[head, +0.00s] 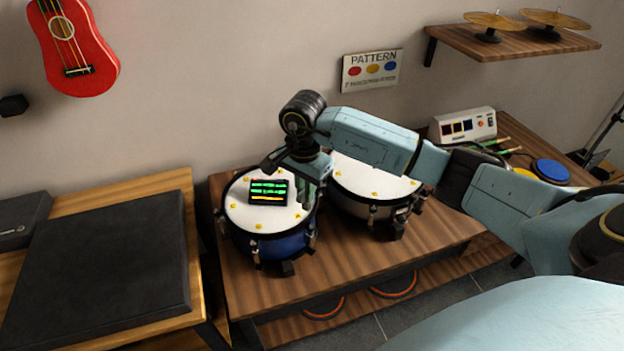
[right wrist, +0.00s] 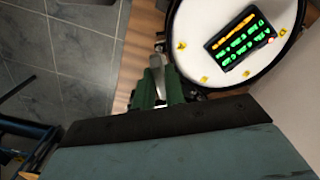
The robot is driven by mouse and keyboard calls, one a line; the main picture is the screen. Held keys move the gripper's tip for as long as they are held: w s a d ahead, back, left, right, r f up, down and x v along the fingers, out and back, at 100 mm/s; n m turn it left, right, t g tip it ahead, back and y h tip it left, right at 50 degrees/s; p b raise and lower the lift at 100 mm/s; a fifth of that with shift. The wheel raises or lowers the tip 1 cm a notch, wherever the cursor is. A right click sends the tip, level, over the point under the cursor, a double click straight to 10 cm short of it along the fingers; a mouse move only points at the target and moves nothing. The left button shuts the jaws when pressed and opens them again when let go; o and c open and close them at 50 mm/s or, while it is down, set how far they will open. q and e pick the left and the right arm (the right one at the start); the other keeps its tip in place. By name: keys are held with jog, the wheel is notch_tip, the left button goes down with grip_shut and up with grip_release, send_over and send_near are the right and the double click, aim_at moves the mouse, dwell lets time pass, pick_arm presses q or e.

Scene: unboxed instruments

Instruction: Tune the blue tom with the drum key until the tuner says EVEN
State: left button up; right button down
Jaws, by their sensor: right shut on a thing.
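The blue tom (head: 268,245) stands on the wooden bench with a white head and yellow marks around its rim. Its head also shows in the right wrist view (right wrist: 205,22). The tuner (head: 268,192), a black box with green rows and one yellow-orange row, lies on the head; its words are too small to read. It also shows in the right wrist view (right wrist: 240,39). My right gripper (head: 306,192) is at the tom's right rim, shut on a small grey metal piece, likely the drum key (right wrist: 158,65). Whether the key sits on a lug, I cannot tell. My left gripper is out of view.
A second, pale drum (head: 375,184) stands close on the right, partly behind my right arm. A dark pad (head: 108,255) lies on the left table. A white box (head: 463,125) and blue disc (head: 551,171) are at the far right. Cymbals sit on a shelf (head: 510,45).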

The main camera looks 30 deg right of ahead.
aim_at(310, 205)
jog(key=shift+s+d+f+m, duration=0.1)
jog(key=shift+d+f+m, duration=0.5)
jog(key=shift+m, duration=0.2)
jog(key=shift+f+b, duration=1.6)
jog(key=shift+f, duration=0.85)
jog(key=shift+f+b, duration=1)
jog(key=shift+b, duration=0.05)
jog(key=n+b, duration=0.2)
jog(key=n, duration=0.1)
jog(key=shift+f+b, duration=0.2)
jog(key=shift+b, duration=0.2)
jog(key=shift+n, duration=0.6)
jog(key=shift+r, duration=0.2)
